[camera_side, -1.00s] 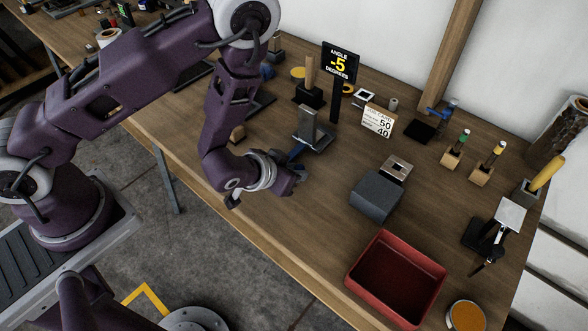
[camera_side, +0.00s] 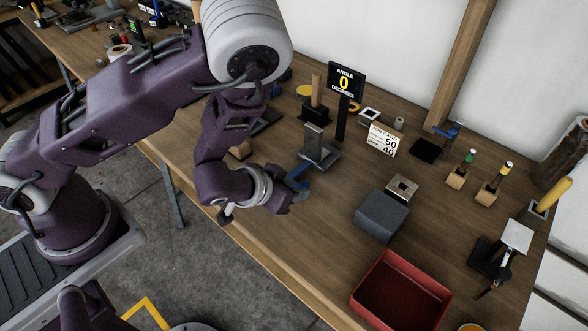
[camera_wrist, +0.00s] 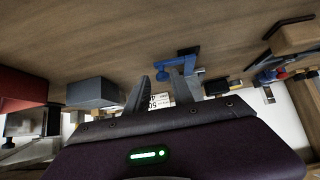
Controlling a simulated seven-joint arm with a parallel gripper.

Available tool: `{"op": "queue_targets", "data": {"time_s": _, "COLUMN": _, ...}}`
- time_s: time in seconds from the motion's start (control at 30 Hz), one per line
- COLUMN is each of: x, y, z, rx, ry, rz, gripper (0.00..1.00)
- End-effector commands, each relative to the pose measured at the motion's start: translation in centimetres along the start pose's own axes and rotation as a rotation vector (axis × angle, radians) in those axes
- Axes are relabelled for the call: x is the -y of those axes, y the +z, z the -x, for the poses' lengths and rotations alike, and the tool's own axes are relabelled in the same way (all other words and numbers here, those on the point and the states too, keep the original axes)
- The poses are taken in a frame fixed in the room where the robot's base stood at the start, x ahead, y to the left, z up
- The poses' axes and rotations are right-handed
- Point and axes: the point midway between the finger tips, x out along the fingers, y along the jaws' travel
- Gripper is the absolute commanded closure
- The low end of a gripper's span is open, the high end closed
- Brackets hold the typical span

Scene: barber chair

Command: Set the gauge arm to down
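In the side view a blue gauge arm (camera_side: 297,177) sticks out low from a grey metal gauge stand (camera_side: 315,145). A black display (camera_side: 346,82) behind it reads "ANGLE 0 DEGREES" in yellow and white. My gripper (camera_side: 299,195) is close beside the blue arm, at its near end. In the wrist view my gripper (camera_wrist: 160,84) has its two fingers apart with a gap between them. The blue arm (camera_wrist: 188,66) shows right by the right finger, not clearly between the fingers. Whether they touch I cannot tell.
A white job card (camera_side: 384,140) stands behind the gauge. A dark grey block (camera_side: 381,217) and a red bin (camera_side: 436,286) are to the right. A wooden post on a black base (camera_side: 316,103) stands behind. The table between gauge and grey block is clear.

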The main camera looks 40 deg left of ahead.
Motion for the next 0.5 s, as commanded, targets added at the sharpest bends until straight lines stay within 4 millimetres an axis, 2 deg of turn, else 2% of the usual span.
{"op": "queue_targets", "data": {"time_s": 0.3, "x": -0.2, "y": -3.8, "z": 3.4, "rx": -0.011, "ry": 0.0, "rz": 0.003, "gripper": 0.71}}
{"op": "queue_targets", "data": {"time_s": 0.5, "x": -0.1, "y": -4.6, "z": 4.3, "rx": -0.008, "ry": -0.003, "rz": 0.005, "gripper": 0.71}}
